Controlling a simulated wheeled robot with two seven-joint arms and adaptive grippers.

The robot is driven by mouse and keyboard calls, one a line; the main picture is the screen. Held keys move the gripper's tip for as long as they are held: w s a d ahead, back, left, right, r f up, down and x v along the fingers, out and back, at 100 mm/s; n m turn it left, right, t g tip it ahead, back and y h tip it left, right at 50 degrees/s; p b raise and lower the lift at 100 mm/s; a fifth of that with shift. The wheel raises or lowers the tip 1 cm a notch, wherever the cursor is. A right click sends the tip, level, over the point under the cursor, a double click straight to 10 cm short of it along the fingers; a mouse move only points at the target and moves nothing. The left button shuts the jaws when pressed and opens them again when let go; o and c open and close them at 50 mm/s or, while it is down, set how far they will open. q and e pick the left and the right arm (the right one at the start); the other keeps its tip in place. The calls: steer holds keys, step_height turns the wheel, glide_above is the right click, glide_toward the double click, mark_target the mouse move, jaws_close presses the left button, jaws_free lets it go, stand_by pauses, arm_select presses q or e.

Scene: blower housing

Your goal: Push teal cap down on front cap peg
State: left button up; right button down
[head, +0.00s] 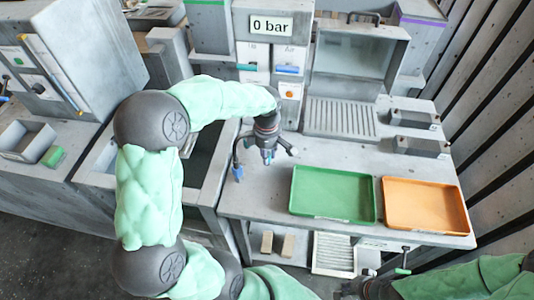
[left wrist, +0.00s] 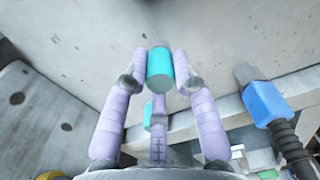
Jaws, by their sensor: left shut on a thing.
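The teal cap (left wrist: 160,68) is a short cylinder, held between the lilac fingertips of my left gripper (left wrist: 158,78) in the left wrist view. A pale grey surface lies just beyond it; I cannot tell whether the cap touches it. In the head view, my left gripper (head: 268,153) points down over the left end of the grey bench, and the cap is too small to make out clearly. No front cap peg can be identified; the gripper may hide it. My right arm is at the lower right, its dark gripper (head: 362,288) partly cut off and its fingers unclear.
A blue fitting on a dark ribbed hose (left wrist: 265,103) stands close right of my left gripper. A green tray (head: 333,168) and an orange tray (head: 425,178) lie on the bench to the right. A panel reading "0 bar" (head: 271,26) stands behind.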

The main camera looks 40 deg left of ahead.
arm_select(q)
steer(key=shift+f, duration=0.35)
stand_by(0.4)
steer(key=o, duration=1)
step_height(320, 180, up, 12)
stand_by(0.7)
